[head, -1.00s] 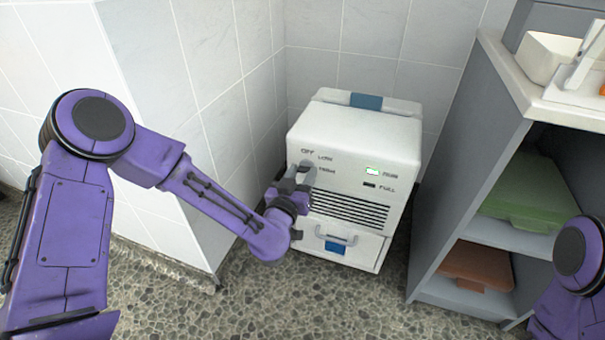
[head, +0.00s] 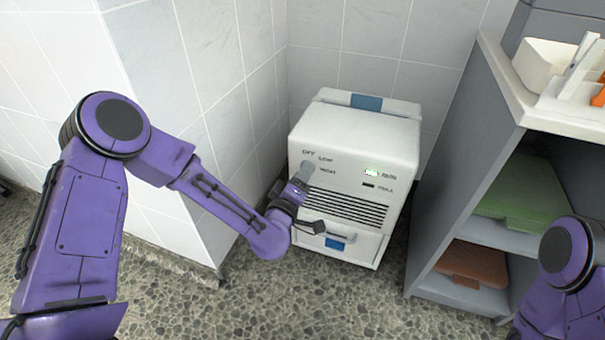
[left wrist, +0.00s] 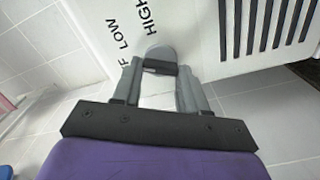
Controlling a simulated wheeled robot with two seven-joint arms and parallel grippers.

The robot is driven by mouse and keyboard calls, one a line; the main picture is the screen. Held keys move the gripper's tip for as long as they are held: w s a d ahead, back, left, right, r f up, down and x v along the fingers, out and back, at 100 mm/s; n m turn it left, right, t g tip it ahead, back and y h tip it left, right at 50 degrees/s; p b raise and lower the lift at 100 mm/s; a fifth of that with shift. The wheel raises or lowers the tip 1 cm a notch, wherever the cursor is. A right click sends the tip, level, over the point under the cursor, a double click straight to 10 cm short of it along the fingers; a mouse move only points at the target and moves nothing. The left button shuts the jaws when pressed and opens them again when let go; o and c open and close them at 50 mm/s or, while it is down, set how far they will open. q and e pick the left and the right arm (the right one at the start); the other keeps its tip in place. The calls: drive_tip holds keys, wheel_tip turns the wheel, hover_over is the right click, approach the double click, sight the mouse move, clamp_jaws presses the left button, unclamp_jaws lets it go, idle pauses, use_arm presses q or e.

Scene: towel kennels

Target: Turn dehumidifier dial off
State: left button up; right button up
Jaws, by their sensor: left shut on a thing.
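The white dehumidifier (head: 355,140) stands on the floor in the wall corner. Its grey dial (head: 306,170) is at the left of the front panel, beside the OFF, LOW and HIGH labels. The RUN light (head: 371,173) is lit. My left gripper (head: 303,180) is at the dial and hides part of it. In the left wrist view, the rounded grey dial (left wrist: 161,52) sits between the fingertips, with LOW and HIGH printed close by. The gripper is shut on it. Which label the dial points to cannot be told. My right gripper is out of view.
A vent grille (head: 345,208) and a drawer handle (head: 340,237) lie below the dial. A tiled wall (head: 175,110) is close on the left. A grey shelf unit (head: 460,180) with green and brown folded towels stands on the right. The stone floor in front is open.

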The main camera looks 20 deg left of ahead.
use_arm(q)
drive_tip(key=n, duration=0.5)
drive_tip(key=shift+f, duration=0.15)
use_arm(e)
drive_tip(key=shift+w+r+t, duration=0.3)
use_arm(q)
drive_tip(key=shift+n, duration=0.4)
drive_tip(key=o, duration=1.1)
drive_tip(key=shift+c, duration=0.2)
drive_tip(key=s+p, duration=0.2)
drive_tip(key=s, duration=0.8)
drive_tip(key=shift+s+a, duration=0.2)
drive_tip(key=shift+s, duration=0.1)
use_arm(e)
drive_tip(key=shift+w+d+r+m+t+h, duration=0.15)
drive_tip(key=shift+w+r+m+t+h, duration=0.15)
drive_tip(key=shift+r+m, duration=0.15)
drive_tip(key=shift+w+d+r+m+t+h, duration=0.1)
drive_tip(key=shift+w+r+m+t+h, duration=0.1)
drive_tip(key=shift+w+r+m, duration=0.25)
use_arm(q)
drive_tip(key=shift+d, duration=0.1)
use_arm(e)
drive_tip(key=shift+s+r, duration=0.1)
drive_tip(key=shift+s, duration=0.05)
